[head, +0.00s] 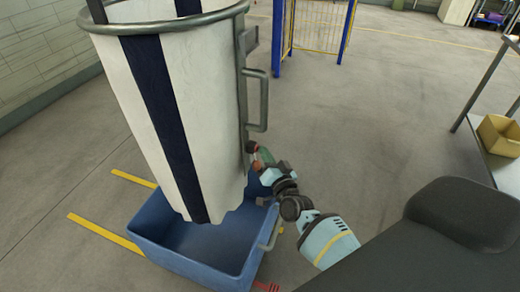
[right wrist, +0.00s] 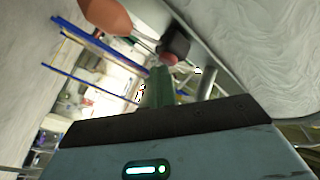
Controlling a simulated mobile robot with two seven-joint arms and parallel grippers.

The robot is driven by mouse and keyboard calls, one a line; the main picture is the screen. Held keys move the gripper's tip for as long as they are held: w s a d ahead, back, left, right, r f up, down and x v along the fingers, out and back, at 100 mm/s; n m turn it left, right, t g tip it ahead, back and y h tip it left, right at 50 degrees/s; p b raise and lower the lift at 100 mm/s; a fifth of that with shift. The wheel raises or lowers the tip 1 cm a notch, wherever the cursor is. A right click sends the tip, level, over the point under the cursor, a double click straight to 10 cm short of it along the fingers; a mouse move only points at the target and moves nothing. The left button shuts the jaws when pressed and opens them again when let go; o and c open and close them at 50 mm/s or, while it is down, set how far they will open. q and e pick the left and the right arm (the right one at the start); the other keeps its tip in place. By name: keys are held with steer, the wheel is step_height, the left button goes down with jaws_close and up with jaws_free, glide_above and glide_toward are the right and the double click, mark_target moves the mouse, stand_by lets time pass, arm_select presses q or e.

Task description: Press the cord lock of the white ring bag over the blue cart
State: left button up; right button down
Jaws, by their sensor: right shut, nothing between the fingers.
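The white ring bag (head: 200,90), with a dark blue stripe, hangs from a grey metal ring; its side also fills the upper right of the right wrist view (right wrist: 265,45). Its bottom is over the blue cart (head: 190,262). The cord lock (head: 250,147) is a small dark block with a red button, at the bag's right side. In the right wrist view the cord lock (right wrist: 176,42) is just beyond my green fingertips. My right gripper (head: 264,155) is shut and empty, its tip close to the red button; contact cannot be told. My left gripper is out of view.
An orange-brown rounded piece (right wrist: 107,15) hangs by the cord lock, near my fingers. A metal handle (head: 263,100) sticks out from the bag's frame above my gripper. A table with a yellow bin (head: 499,135) stands at right. The floor between is clear.

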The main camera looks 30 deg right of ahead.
steer(key=shift+s, duration=0.1)
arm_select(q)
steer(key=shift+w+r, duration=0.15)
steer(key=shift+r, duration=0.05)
arm_select(e)
steer(key=shift+s+d, duration=0.6)
steer(key=shift+s, duration=0.05)
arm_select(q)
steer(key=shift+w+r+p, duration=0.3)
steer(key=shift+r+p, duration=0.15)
arm_select(e)
steer(key=shift+s+d, duration=1.65)
steer(key=shift+s, duration=0.25)
